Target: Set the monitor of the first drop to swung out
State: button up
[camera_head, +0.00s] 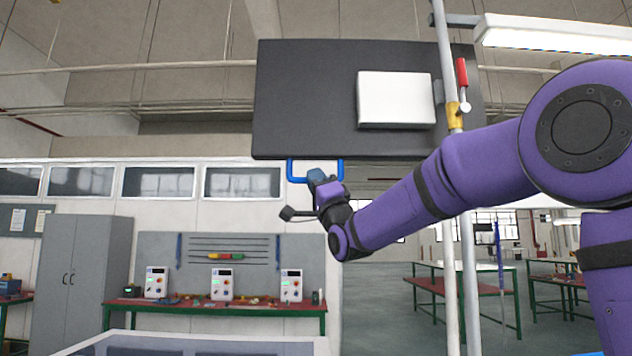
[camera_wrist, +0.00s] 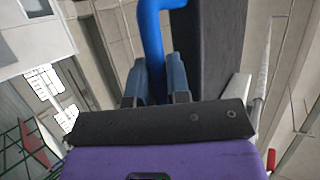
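The monitor (camera_head: 310,100) is a large dark panel seen from behind, with a white box (camera_head: 395,99) on its back. A blue U-shaped handle (camera_head: 290,170) hangs from its lower edge. My gripper (camera_head: 317,175) is at the lower bar of this handle. In the wrist view the blue handle (camera_wrist: 152,30) runs between the two blue-grey fingers of my gripper (camera_wrist: 155,82), which look closed against it on both sides. The dark panel (camera_wrist: 207,45) rises just right of the fingers there. The fingertip contact is partly hidden.
A grey cabinet (camera_head: 80,270) and a workbench (camera_head: 225,305) with several white devices stand at the back left. Green-framed tables (camera_head: 465,290) stand at the right.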

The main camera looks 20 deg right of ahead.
grip_shut()
jog(key=s+a+n+g+y, duration=0.1)
jog(key=s+n+g+y, duration=0.8)
jog(key=s+g+y, duration=0.5)
jog(key=s+y, duration=0.2)
jog(key=s, duration=0.5)
jog(key=shift+a+y, duration=0.2)
jog(key=shift+y, duration=0.1)
jog(key=shift+f, duration=0.1)
jog(key=o, duration=0.7)
grip_release()
jog(key=shift+s+d, duration=0.1)
jog(key=shift+d, duration=0.1)
